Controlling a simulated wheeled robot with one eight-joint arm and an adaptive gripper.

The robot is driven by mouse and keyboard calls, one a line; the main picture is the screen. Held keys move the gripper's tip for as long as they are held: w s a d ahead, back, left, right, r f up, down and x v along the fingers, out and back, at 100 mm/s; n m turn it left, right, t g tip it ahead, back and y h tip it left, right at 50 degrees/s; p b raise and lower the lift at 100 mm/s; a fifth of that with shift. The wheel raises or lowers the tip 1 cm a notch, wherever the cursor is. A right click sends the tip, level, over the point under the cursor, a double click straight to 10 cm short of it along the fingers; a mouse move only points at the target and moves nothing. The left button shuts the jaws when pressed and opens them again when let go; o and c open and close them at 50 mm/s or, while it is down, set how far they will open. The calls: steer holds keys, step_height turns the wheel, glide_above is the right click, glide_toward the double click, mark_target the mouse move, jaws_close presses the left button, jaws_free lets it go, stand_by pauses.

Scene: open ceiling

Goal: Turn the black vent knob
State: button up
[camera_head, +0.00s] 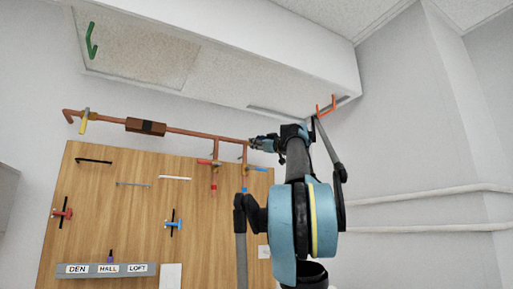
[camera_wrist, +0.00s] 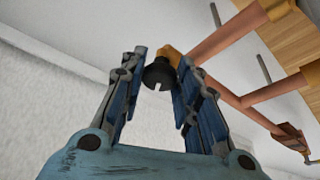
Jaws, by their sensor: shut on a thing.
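The black vent knob (camera_wrist: 157,75) has a round, slotted face. It sits on a brass fitting (camera_wrist: 170,54) at the end of a copper pipe in the wrist view. My gripper (camera_wrist: 158,67) has its two blue-padded fingers on either side of the knob and is shut on it. In the head view my gripper (camera_head: 257,143) reaches up to the right end of the copper pipe (camera_head: 205,134), and I cannot make out the knob there.
A wooden board (camera_head: 130,225) on the wall carries several handles, two red-and-blue valves and a labelled grey strip (camera_head: 105,271). A yellow lever (camera_head: 84,121) is at the pipe's left end. An overhead soffit (camera_head: 200,60) is close above, with green and orange hooks.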

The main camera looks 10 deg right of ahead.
steer(key=shift+d+r+n+g, duration=0.1)
steer(key=shift+n+g, duration=1)
steer(key=shift+n, duration=1.95)
steer(key=shift+a+r+n+g, duration=0.15)
steer(key=shift+n+g, duration=0.95)
steer(key=shift+n, duration=2)
steer(key=shift+d+r+n+g, duration=0.15)
steer(key=shift+n+g, duration=0.95)
steer(key=shift+n, duration=1.95)
steer(key=o, duration=1.1)
steer(key=shift+d, duration=0.1)
steer(key=shift+v, duration=3.55)
